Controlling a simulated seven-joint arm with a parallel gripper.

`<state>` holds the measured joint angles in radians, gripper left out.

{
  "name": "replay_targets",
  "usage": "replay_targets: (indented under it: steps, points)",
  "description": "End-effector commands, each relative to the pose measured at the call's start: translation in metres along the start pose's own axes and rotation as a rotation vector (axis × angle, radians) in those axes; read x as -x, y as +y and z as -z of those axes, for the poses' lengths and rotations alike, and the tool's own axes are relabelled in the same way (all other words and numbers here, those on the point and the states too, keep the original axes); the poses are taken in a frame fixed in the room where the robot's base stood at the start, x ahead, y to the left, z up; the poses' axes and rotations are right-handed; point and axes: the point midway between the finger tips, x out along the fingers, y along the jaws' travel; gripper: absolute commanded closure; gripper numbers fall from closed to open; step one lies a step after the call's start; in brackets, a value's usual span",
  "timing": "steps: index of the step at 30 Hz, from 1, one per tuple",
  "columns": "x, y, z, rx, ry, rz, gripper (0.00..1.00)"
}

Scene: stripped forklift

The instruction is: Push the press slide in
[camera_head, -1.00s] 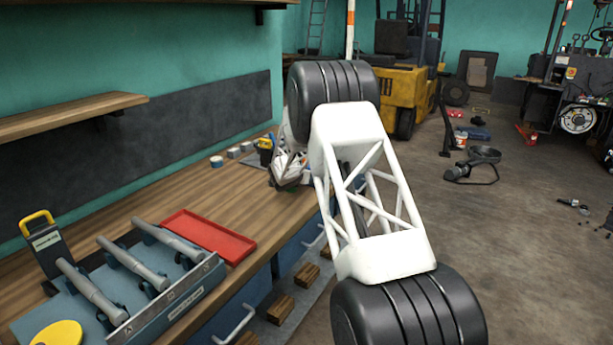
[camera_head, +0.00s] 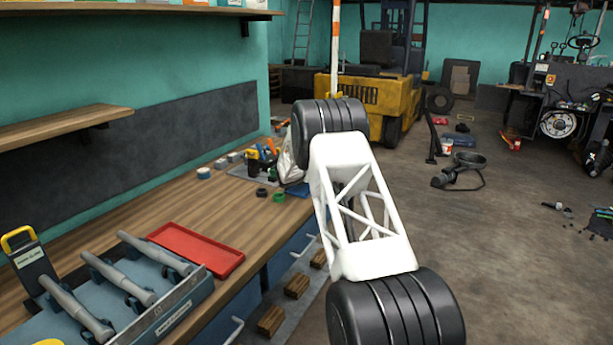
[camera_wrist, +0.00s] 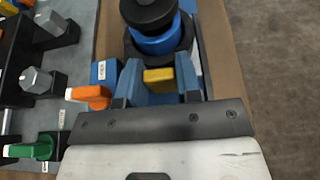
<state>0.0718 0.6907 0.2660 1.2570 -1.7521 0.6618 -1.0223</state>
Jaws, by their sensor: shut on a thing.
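In the wrist view, my gripper (camera_wrist: 158,76) has two blue fingers closed around a yellow block (camera_wrist: 159,79). This block appears to be part of the press slide, but the frames do not show this clearly. Just beyond the fingertips stands a stack of round black and blue parts (camera_wrist: 155,42). In the head view, my arm covers much of the right end of the bench, and my fingers cannot be made out there. How far the slide is in cannot be seen.
An orange handle (camera_wrist: 90,96) and a green handle (camera_wrist: 35,150) lie left of my gripper. The wooden bench (camera_head: 190,205) bears a red tray (camera_head: 197,248) and a rack with grey cylinders (camera_head: 125,282). A yellow forklift (camera_head: 385,100) stands behind.

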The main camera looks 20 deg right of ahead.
Motion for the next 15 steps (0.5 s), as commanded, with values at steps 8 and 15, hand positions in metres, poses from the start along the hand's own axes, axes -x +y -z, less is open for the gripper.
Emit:
replay_targets:
  steps: [8,15]
  points:
    - [-0.0039,-0.0023,-0.0021,-0.002,-0.002,0.001,0.43]
    - [-0.0029,-0.0018,-0.0014,-0.001,-0.002,0.001,0.43]
